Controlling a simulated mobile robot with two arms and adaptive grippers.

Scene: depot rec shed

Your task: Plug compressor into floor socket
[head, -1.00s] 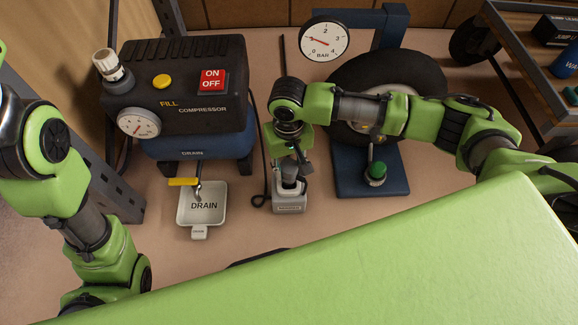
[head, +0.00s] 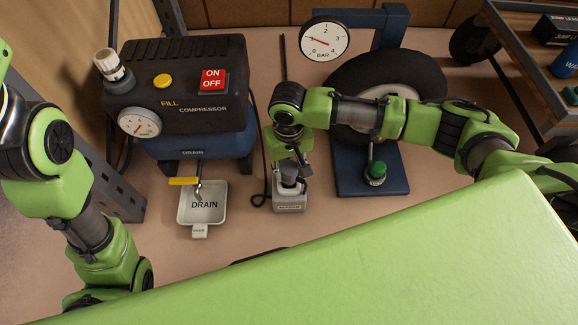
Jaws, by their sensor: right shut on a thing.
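The compressor (head: 175,95) stands on the floor at the left back, black above and blue below, with a red ON/OFF switch (head: 213,79) on top. Its black cable (head: 257,140) runs down its right side and loops on the floor. The grey floor socket (head: 289,204) sits right of the drain tray. My right gripper (head: 291,177) points down at the socket and is shut on a dark plug (head: 289,184), mostly hidden by the fingers. The plug is at or in the socket's top; I cannot tell how deep. My left arm is at the left edge; its gripper is out of view.
A drain tray (head: 222,207) lies below the compressor's yellow drain lever (head: 183,181). A tyre (head: 425,80) on a blue stand (head: 350,180) with a pressure gauge (head: 324,39) is behind my right arm. A shelf cart (head: 520,75) stands at the right.

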